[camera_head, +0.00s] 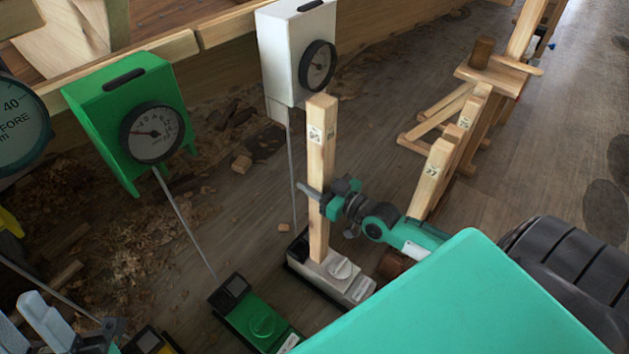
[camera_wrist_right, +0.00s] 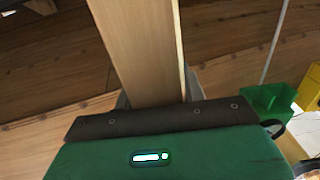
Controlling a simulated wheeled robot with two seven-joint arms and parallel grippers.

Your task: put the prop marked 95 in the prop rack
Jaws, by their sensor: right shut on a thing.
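A pale wooden prop (camera_head: 320,180), a long square post with small number labels near its top, is in my right gripper (camera_head: 322,200). The number seems to read 95, but it is small. The gripper is shut around the post below its middle. The post is close to upright, and its lower end overlaps a white gauge base; I cannot tell whether they touch. The right wrist view shows the post (camera_wrist_right: 140,50) rising from the jaws. Similar numbered props (camera_head: 432,178) stand in a row at the right, where the prop rack seems to be, partly hidden by my arm.
A green dial gauge (camera_head: 115,110) and a white one (camera_head: 285,60) stand on thin rods at left and centre, with a green base (camera_head: 250,318) and a white base (camera_head: 345,268) below. A wooden trestle (camera_head: 495,72) stands at the back right. Wood chips litter the floor. Open floor lies right.

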